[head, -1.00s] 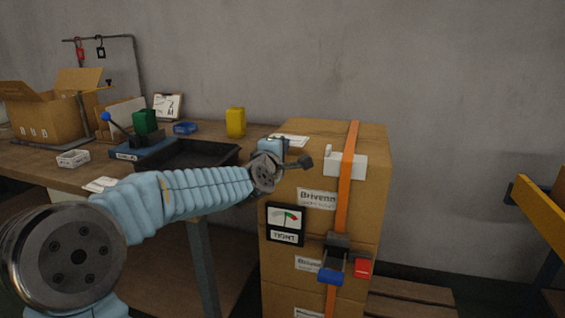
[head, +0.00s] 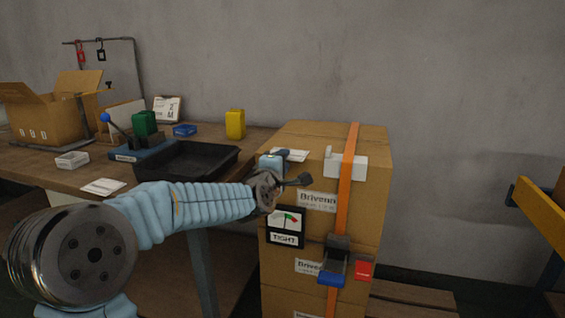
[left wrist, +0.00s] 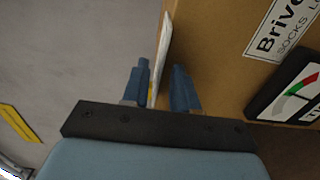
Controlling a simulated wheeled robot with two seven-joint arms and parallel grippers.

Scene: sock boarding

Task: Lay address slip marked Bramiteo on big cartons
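A stack of big brown cartons (head: 370,200) with white labels starting "Briven" stands right of the table. My left gripper (head: 273,163) is at the left part of the stack's top. It is shut on a white address slip (head: 291,155), which sticks out to the right over the carton top. In the left wrist view the slip (left wrist: 164,50) shows almost edge-on between the two blue fingers (left wrist: 160,75), beside the carton (left wrist: 215,40). Its print cannot be read. Another white slip (head: 103,187) lies on the table's front edge. My right gripper is out of view.
An orange strap (head: 347,200) with a white edge piece (head: 338,167), a blue-handled buckle (head: 333,272) and a "TIGHT" gauge (head: 285,227) is on the stack.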

